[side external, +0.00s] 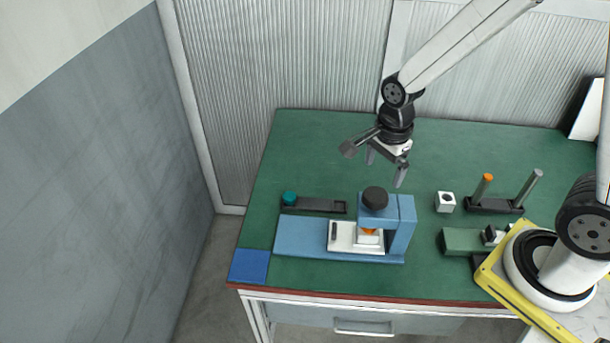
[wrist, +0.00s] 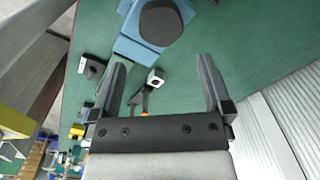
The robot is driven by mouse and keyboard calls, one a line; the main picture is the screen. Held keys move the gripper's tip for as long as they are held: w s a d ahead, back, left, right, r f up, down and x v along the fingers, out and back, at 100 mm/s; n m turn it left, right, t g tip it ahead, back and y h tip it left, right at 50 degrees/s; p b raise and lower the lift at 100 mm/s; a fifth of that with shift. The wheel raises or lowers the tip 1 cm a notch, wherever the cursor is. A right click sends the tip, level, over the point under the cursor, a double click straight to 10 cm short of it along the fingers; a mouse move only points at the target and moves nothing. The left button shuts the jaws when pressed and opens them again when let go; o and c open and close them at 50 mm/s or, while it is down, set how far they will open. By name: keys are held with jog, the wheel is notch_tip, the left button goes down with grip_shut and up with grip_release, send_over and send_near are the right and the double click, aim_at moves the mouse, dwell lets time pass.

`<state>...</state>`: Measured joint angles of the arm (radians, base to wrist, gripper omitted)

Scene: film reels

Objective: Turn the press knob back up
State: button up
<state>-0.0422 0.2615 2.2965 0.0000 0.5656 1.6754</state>
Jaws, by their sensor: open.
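The blue press (side external: 400,228) stands near the front of the green table. Its black round knob (side external: 375,198) sits on top of the press arm. A white block with an orange piece (side external: 369,231) is under the arm. In the wrist view the black knob (wrist: 161,22) shows at the top on the blue press (wrist: 130,45). My gripper (side external: 385,172) is open and empty, above the table behind the press and apart from the knob. Its two fingers (wrist: 163,75) are spread wide in the wrist view. The knob's turn angle cannot be told.
A dark strip with a teal knob (side external: 290,198) lies behind the press at left. A white cube (side external: 445,202), a two-post stand (side external: 495,206) and a green block (side external: 461,242) are at right. A blue square (side external: 249,266) marks the front left corner. The table's back is clear.

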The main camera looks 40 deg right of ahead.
aim_at(376, 195)
jog(key=shift+w+f+m, duration=0.15)
jog(key=shift+m, duration=0.65)
jog(key=shift+f, duration=0.15)
jog(key=shift+f, duration=3.7)
jog(key=c, duration=1)
